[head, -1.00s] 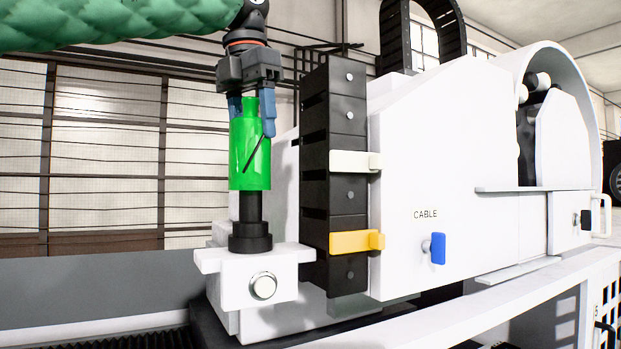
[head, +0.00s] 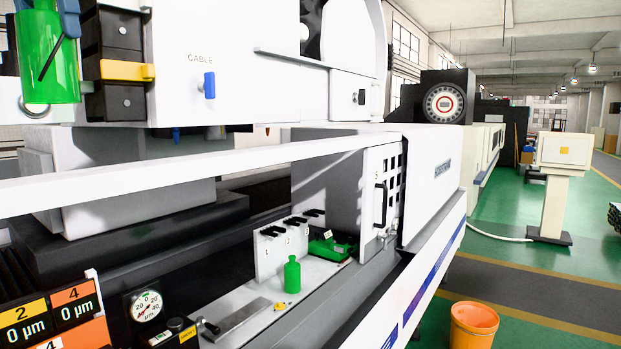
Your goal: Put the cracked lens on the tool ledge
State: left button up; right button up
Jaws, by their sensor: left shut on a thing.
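The cracked lens (head: 45,72) is a bright green cylinder with a dark crack line, at the upper left edge of the head view. My left gripper (head: 48,14) is shut on its upper part with blue fingers and holds it upright, in front of the white machine housing. The gripper's body is cut off by the top edge. The ledge (head: 232,336) low in the middle, apparently the tool ledge, carries a green bottle (head: 292,275), a green tool (head: 332,247) and a white rack (head: 270,254) with black hooks. My right gripper is out of view.
A long white rail (head: 200,168) crosses between the housing and the ledge. A dial gauge (head: 146,305) and orange number panels (head: 60,318) stand at the lower left. A small yellow piece (head: 280,307) and a flat metal bar (head: 236,318) lie on the ledge. An orange bucket (head: 473,325) stands on the floor.

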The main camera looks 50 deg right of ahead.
aim_at(318, 270)
jog(key=k+l, duration=0.1)
jog(key=l, duration=1.3)
jog(key=k+l, duration=0.15)
jog(key=l, duration=1.2)
jog(key=k+l, duration=0.15)
jog(key=l, duration=1.25)
jog(key=k+l, duration=0.15)
jog(key=l, duration=0.55)
jog(key=k+l, duration=0.1)
jog(key=l, duration=0.6)
jog(key=i+u, duration=0.05)
